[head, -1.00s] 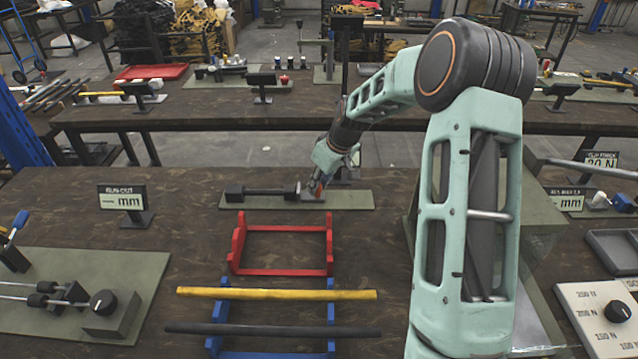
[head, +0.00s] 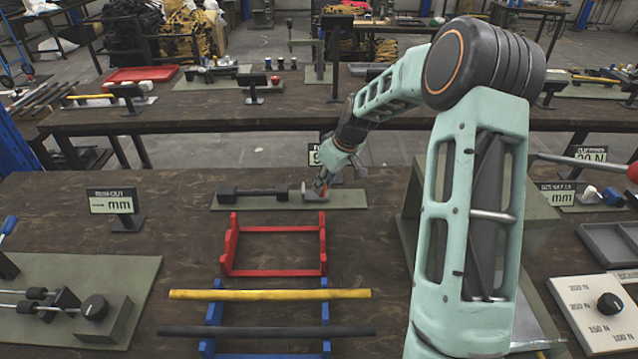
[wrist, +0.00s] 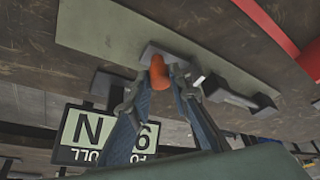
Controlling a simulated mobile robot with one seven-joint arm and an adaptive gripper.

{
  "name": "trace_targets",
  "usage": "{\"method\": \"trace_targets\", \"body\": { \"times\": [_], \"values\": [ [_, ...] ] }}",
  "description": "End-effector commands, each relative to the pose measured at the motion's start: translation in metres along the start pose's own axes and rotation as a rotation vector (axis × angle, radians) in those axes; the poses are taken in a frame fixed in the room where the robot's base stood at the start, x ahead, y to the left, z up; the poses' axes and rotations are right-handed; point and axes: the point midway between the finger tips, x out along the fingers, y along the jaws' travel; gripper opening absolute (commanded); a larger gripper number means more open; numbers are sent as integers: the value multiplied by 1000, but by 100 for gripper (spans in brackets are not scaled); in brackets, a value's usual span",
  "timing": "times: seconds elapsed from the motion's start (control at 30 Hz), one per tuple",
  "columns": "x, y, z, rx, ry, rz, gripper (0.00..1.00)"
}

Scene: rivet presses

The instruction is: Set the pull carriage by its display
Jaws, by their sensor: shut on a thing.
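The pull carriage, a grey block (head: 314,196), sits toward the right of a green base plate (head: 350,199) at the back of the near table. A dark bar-shaped part (head: 255,193) lies to its left on the plate. My gripper (head: 320,187) is at the carriage from above. In the wrist view my gripper (wrist: 159,84) is shut on the carriage's orange knob (wrist: 158,69). The display (wrist: 95,132) appears upside down there, with a 9 and N legible; fingers may cover part of it. In the head view my arm hides most of this display (head: 314,156).
A red cradle (head: 274,272) stands in front of the plate. Yellow (head: 270,294) and black (head: 266,332) rods lie on blue stands nearer. Bare tabletop surrounds the plate's left end.

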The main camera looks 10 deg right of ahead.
Motion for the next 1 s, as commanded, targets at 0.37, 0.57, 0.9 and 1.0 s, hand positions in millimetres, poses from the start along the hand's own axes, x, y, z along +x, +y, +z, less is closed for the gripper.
{"method": "trace_targets", "body": {
  "times": [0.37, 0.57, 0.9, 1.0],
  "values": [
    [0, -1, -1, -1, 1, -1, 35],
    [-3, -1, -1, -1, 2, 0, 35],
    [-63, 1, -1, 0, 3, 4, 35],
    [-84, 0, -2, -1, 3, 3, 35]
  ]
}}
